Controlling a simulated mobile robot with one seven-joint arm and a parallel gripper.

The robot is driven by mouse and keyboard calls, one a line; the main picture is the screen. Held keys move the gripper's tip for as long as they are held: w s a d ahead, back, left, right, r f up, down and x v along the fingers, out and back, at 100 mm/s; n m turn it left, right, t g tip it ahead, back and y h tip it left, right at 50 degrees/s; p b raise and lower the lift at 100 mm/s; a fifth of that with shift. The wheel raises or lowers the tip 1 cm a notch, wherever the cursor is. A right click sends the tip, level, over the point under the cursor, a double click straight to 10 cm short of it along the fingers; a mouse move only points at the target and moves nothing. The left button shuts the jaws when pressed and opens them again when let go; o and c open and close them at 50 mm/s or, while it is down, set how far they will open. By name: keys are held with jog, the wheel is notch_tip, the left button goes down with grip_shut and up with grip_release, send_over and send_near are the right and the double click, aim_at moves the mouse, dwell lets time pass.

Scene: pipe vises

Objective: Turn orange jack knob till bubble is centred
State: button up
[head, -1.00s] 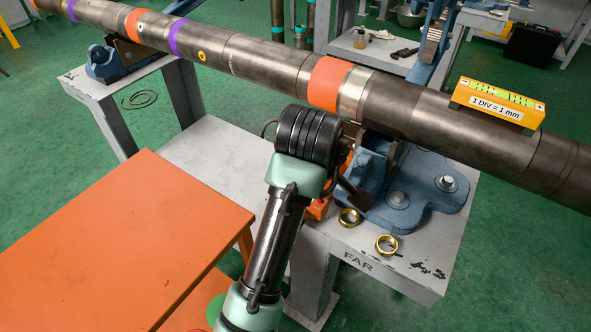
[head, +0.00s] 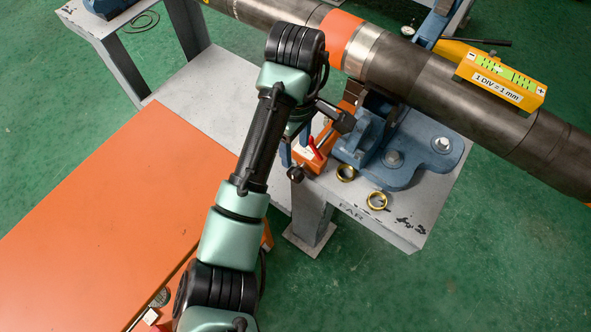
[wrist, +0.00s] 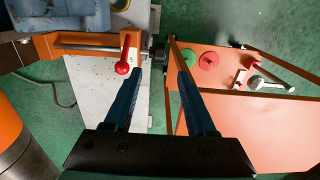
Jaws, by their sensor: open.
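The orange jack (head: 312,157) sits at the edge of the grey stand beside the blue vise, with a red lever on it. In the wrist view the jack (wrist: 92,52) shows a threaded rod, the red-balled lever (wrist: 122,67) and a dark knob (wrist: 157,54) at its right end. My gripper (wrist: 160,75) is open and empty; the knob lies just beyond and between its blue fingertips, apparently not gripped. The orange level (head: 502,78), marked 1 DIV = 1 mm, rests on the pipe (head: 430,85). Its vial is green; the bubble's exact place is too small to tell.
An orange table (head: 110,200) fills the lower left. In the wrist view, red and green discs (wrist: 209,61) and a metal bolt-like part (wrist: 270,83) lie to the right.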

aim_at(295, 171)
notch_tip(295, 171, down, 9)
jog(key=b, duration=0.6)
jog(key=shift+r, duration=0.1)
jog(key=shift+f, duration=0.85)
grip_shut()
